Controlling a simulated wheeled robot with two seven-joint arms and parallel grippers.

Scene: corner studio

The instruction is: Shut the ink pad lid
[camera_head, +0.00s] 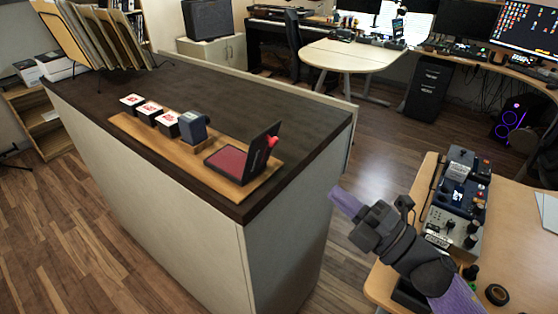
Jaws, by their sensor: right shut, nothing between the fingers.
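The ink pad (226,161) lies on a wooden tray (240,193) on the dark counter top. Its red pad faces up. Its dark lid (258,150) stands open, nearly upright, on the right side of the pad, with a small red part on the lid's right side. My right gripper (338,194) is shut and empty. It appears to the right of the counter's front right corner, apart from the lid and the pad. Its arm comes in from the lower right. My left gripper is out of view.
Several small black blocks with white-and-red tops, one a block (150,109), and a grey-blue stamp (194,127) share the tray left of the pad. The dark counter top (290,110) behind the tray is clear. A wooden desk with equipment (458,205) stands at right.

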